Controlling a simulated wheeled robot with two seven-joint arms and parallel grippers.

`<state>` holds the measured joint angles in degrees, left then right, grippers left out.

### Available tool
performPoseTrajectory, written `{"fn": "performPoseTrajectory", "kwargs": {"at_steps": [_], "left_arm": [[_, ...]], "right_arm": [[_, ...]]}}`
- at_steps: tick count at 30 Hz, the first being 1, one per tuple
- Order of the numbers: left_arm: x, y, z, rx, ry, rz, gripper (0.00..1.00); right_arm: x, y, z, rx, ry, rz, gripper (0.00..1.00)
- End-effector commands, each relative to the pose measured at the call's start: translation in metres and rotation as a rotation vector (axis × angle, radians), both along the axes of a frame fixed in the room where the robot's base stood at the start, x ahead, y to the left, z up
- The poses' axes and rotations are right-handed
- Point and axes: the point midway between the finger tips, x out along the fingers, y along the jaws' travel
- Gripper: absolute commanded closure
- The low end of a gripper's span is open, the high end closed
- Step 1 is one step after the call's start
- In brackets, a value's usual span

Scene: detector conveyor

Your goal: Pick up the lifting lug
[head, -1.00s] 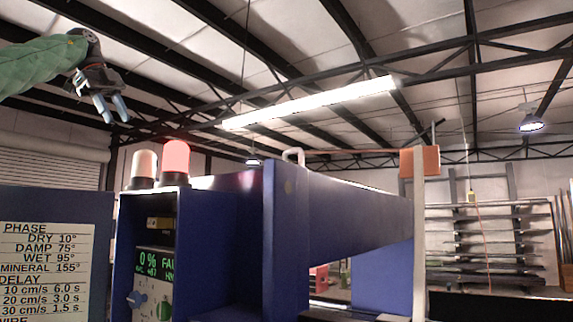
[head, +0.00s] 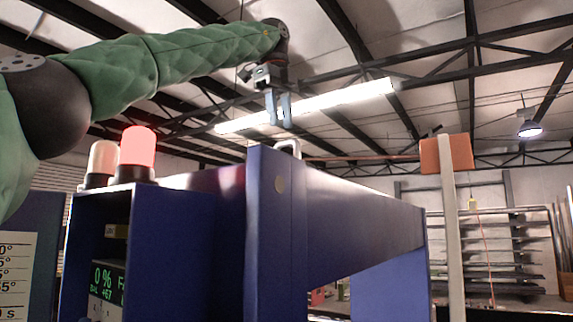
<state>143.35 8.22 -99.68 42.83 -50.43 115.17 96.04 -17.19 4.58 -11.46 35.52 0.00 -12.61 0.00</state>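The lifting lug (head: 289,147) is a pale, upside-down U-shaped loop on top of the blue detector housing (head: 272,225). Its lower part is hidden behind the housing's top edge. My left gripper (head: 278,120) hangs above the lug in the picture, fingers pointing down. Its two grey-blue fingers are apart with nothing between them, and a small gap shows between the fingertips and the lug. How far it is from the lug in depth is hard to tell. My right gripper is not in view.
A red lamp (head: 138,147) and a pale lamp (head: 102,160) stand on the control cabinet (head: 165,245) at the left. Racks (head: 490,250) stand behind. The space above the housing is open.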

Motion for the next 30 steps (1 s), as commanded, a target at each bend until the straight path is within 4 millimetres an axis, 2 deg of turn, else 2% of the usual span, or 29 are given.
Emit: {"fn": "performPoseTrajectory", "kwargs": {"at_steps": [3,7,11,18,24,30], "left_arm": [[0.002,-0.001,-0.014,-0.002,0.002,-0.003,0.62],[0.003,-0.002,-0.020,-0.002,0.000,-0.001,0.62],[0.004,-0.004,-0.024,0.000,0.000,-0.002,0.62],[0.009,-0.011,-0.046,-0.001,0.000,-0.001,0.62],[0.012,-0.013,-0.065,-0.002,0.000,0.001,0.62],[0.012,-0.014,-0.069,-0.003,0.000,0.000,0.62]], "right_arm": [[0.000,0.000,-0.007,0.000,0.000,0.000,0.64],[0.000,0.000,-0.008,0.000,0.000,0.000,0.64],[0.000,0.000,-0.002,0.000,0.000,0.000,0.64],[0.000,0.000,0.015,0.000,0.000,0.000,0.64],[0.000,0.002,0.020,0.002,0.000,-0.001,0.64],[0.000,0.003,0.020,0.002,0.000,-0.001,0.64]]}}
